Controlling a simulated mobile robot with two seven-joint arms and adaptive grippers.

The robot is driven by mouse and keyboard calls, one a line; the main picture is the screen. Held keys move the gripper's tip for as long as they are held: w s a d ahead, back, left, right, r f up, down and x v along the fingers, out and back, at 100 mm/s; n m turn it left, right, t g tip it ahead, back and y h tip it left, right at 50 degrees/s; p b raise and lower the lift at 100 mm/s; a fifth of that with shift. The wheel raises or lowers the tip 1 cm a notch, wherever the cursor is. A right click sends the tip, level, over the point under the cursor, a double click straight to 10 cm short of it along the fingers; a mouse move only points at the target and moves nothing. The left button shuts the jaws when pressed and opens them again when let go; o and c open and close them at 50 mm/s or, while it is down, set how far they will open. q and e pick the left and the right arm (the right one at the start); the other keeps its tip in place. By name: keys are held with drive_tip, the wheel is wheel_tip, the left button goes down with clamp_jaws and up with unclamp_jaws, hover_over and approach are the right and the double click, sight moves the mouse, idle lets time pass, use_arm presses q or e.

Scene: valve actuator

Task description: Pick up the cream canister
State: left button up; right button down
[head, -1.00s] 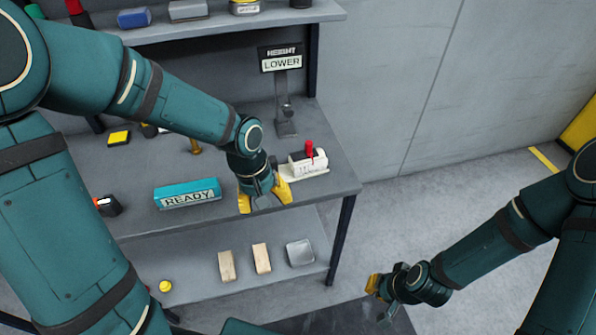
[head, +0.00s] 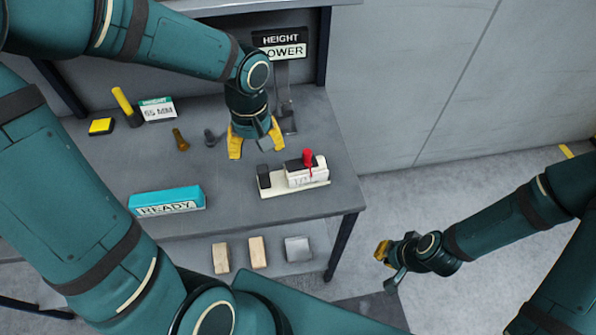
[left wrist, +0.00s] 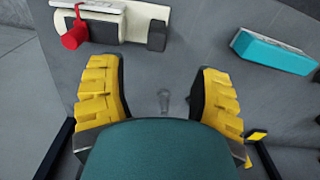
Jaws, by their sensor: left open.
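I cannot make out a cream canister in either view now. A cream-based fixture (head: 315,186) with a white block and a red handle (head: 308,158) stands near the bench's right end. It also shows at the top left of the left wrist view (left wrist: 138,25). My left gripper (head: 256,146) is open and empty, above the bench behind the fixture. In the left wrist view a small dark grey piece (left wrist: 164,100) shows below, between its yellow fingers. My right gripper (head: 387,266) hangs right of the bench, its fingers apart and nothing seen between them.
A teal READY block (head: 167,201) sits at the bench front. A brass piece (head: 181,140), a yellow-and-black cylinder (head: 124,103) and a 65 MM sign (head: 158,109) stand left. A HEIGHT LOWER sign (head: 281,44) stands behind. Wooden blocks (head: 220,258) lie on the lower shelf.

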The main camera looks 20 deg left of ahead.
sight(262, 169)
use_arm(q)
drive_tip(key=f, duration=0.4)
drive_tip(key=shift+w+b, duration=0.2)
drive_tip(key=shift+b, duration=0.1)
drive_tip(key=shift+s+f, duration=0.1)
drive_tip(key=shift+f, duration=0.35)
drive_tip(key=shift+d+f+b, duration=0.1)
drive_tip(key=shift+f+b, duration=0.55)
drive_tip(key=shift+f, duration=1.7)
clamp_jaws()
